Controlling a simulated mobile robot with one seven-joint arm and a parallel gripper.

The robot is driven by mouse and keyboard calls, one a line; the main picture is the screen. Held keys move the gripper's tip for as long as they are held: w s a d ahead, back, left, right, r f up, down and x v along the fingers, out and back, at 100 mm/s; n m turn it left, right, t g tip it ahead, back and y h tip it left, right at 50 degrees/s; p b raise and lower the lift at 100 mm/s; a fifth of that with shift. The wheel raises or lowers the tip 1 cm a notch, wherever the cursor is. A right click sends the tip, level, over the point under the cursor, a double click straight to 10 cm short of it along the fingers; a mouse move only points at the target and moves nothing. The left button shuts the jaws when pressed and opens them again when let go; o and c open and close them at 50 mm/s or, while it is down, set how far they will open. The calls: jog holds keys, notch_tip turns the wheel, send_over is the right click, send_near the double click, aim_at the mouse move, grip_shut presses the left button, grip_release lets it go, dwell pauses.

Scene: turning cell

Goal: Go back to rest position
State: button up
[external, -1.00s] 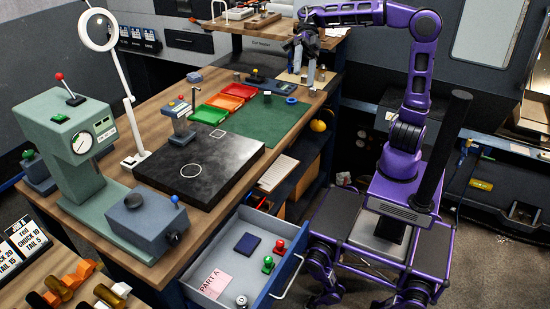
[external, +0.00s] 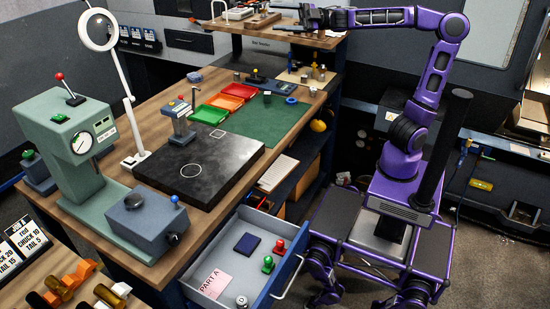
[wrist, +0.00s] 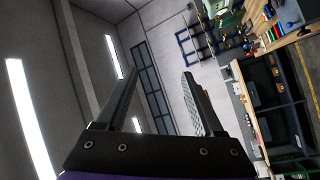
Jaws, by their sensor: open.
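My gripper (external: 292,24) is at the end of my purple arm, raised and stretched out level to the left, near the raised shelf at the back of the bench. In the wrist view my gripper (wrist: 160,98) has its two dark fingers spread apart with nothing between them. That view is turned on its side and looks out across the room, past ceiling lights and a grey wall.
The wooden bench (external: 222,172) carries a green mat (external: 262,118), coloured trays and a dark plate (external: 172,180). An open drawer (external: 262,300) juts out beside my base. The raised shelf (external: 255,32) lies close to my gripper.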

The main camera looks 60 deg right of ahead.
jog(key=w+d+m+t+h, duration=0.3)
jog(key=d+m+t+h, duration=0.3)
jog(key=d+m, duration=0.15)
jog(key=s+d+f+m+g+h, duration=0.1)
jog(key=s+d+f+m+h, duration=0.2)
jog(key=d+f+m+h, duration=0.6)
jog(key=s+a+f+m+g+h, duration=0.1)
jog(key=s+a+f+m+g, duration=0.2)
jog(key=s+f, duration=1.5)
jog(key=f+m+g, duration=0.2)
jog(key=m+g, duration=0.1)
jog(key=g, duration=0.4)
jog(key=shift+s+a+h, duration=0.2)
jog(key=shift+h, duration=0.1)
notch_tip(320, 180, down, 8)
jog(key=b, duration=0.8)
